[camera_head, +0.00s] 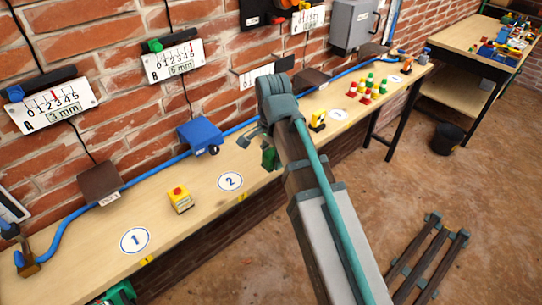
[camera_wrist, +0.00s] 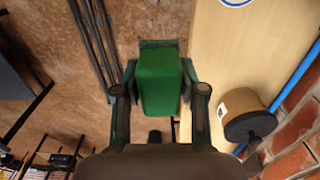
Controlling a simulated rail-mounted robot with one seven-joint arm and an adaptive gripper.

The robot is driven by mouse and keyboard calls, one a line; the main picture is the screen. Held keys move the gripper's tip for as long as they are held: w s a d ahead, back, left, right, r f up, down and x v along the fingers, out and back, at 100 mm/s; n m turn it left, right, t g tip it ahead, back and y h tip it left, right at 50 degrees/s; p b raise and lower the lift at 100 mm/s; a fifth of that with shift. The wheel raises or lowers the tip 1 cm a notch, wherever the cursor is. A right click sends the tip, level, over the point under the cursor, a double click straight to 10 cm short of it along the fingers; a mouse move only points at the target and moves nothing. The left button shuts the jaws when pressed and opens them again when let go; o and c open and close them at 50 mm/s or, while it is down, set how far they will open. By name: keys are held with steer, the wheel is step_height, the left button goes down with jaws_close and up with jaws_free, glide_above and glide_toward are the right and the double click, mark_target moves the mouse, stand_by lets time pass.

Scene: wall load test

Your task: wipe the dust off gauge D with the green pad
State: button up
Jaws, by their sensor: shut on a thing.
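The green pad (camera_wrist: 160,85) is a green block between the two fingers of my gripper (camera_wrist: 160,72) in the wrist view. My gripper is shut on it. In the head view, the pad (camera_head: 270,158) shows beside my arm, above the bench's front edge. No letter D is readable on any plate. A white gauge plate (camera_head: 257,76) on the wall is partly hidden by my arm, and its letter cannot be read. Gauge A (camera_head: 52,107), gauge B (camera_head: 173,61) and gauge C (camera_head: 307,19) hang on the brick wall. Dust cannot be made out.
The wooden bench (camera_head: 95,262) runs along the wall. On it are a blue box (camera_head: 200,136), a yellow box with a red button (camera_head: 180,200), and small red and green cones (camera_head: 366,88). A blue hose (camera_head: 75,222) runs along its back. Dark beams (camera_head: 430,258) lie on the floor.

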steer(key=o, duration=0.6)
steer(key=c, duration=0.5)
steer(key=shift+o, duration=0.2)
